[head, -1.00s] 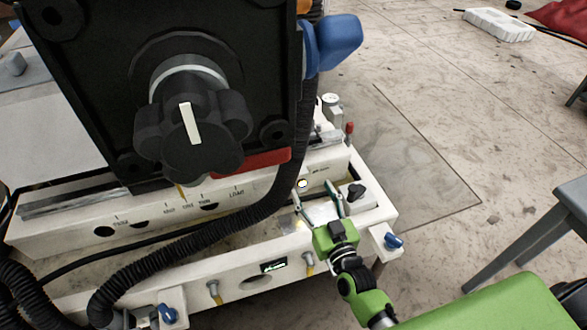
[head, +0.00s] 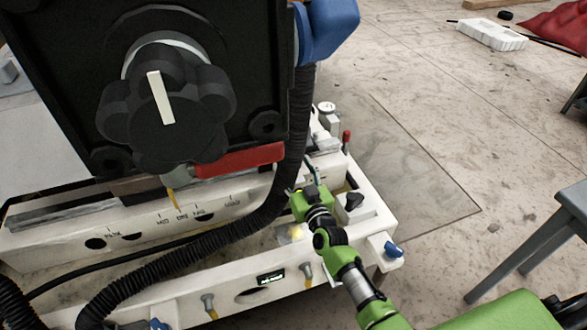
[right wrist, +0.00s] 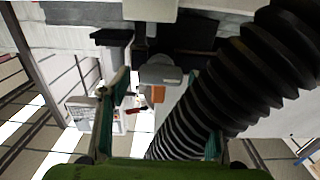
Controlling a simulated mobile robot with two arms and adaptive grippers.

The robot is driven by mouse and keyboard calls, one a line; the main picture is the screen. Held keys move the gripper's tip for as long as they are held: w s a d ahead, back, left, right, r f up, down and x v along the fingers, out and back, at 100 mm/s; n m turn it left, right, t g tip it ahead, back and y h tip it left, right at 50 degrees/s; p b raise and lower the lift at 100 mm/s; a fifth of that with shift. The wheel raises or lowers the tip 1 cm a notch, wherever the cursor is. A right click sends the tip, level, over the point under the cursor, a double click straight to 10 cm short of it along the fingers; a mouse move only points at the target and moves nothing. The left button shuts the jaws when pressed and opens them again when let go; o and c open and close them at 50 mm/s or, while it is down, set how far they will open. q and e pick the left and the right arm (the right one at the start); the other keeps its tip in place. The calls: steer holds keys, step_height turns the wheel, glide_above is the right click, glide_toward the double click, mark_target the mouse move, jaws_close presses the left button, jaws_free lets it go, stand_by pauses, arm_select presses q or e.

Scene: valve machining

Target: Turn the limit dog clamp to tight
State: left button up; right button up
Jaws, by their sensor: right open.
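I cannot tell for certain which part is the limit dog clamp. In the right wrist view a small grey rounded piece (right wrist: 160,75) lies ahead, between the finger lines, with an orange block (right wrist: 158,94) below it. My right gripper (head: 307,178) reaches over the machine's white bed, beside the black corrugated hose. Its fingers, seen in the right wrist view (right wrist: 155,110), are apart, with nothing visibly held between them. The hose covers part of the right-hand finger there. In the head view the gripper and hose hide what lies at the fingertips. My left gripper is out of view.
A large black star knob (head: 165,105) and a red bar (head: 238,160) are on the machine's front. The black hose (head: 293,145) hangs close to my right gripper. A small black knob (head: 354,200) and a red-tipped lever (head: 346,138) stand right.

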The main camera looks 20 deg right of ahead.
steer(key=c, duration=1.1)
